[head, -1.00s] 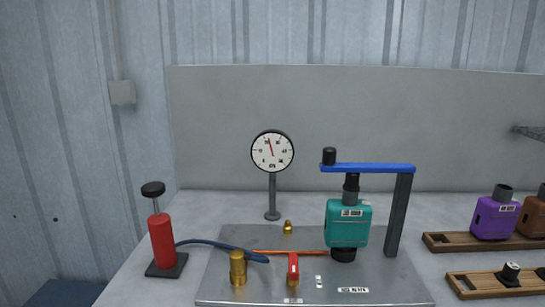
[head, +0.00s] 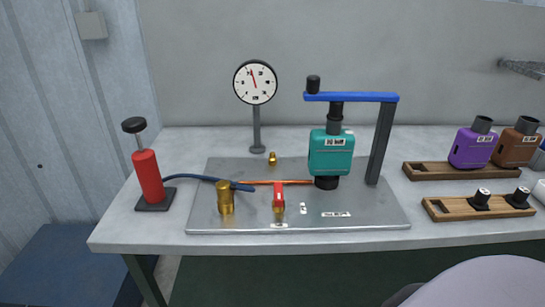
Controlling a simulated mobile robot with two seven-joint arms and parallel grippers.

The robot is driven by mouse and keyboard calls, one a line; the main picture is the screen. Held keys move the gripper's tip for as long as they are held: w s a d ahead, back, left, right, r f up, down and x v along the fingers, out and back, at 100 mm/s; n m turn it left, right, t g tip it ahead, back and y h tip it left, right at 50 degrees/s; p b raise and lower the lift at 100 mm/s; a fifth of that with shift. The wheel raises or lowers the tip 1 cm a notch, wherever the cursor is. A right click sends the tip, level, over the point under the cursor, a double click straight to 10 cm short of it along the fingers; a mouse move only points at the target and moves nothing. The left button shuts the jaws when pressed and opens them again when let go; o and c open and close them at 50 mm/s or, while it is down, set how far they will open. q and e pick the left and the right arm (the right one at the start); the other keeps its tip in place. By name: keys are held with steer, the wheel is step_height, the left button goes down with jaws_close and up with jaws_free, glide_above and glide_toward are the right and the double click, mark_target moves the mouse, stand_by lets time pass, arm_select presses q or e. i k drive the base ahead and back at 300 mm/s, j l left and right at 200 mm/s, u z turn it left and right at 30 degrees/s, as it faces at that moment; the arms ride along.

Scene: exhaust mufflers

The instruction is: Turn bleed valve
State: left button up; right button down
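A small valve with a red handle (head: 279,195) on a brass body stands near the front of the grey metal plate (head: 370,212); it looks like the bleed valve. A copper pipe (head: 300,182) runs behind it to the base under a teal muffler (head: 331,153). A blue clamp bar (head: 350,97) on a dark post lies above the muffler. A round gauge (head: 255,82) on a stand is behind the plate, its needle pointing near the top. Neither gripper shows in the head view.
A red hand pump (head: 148,176) stands at left, with a blue hose (head: 205,178) to the plate. A brass cylinder (head: 225,198) stands left of the valve. Purple (head: 472,146) and brown (head: 516,145) mufflers sit on a wooden rack at right. The table's front strip (head: 300,245) is clear.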

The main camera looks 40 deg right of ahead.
mark_target(278, 190)
steer(key=j+z, duration=0.1)
steer(key=z, duration=0.35)
steer(key=k+j+z, duration=0.1)
steer(key=z, duration=0.35)
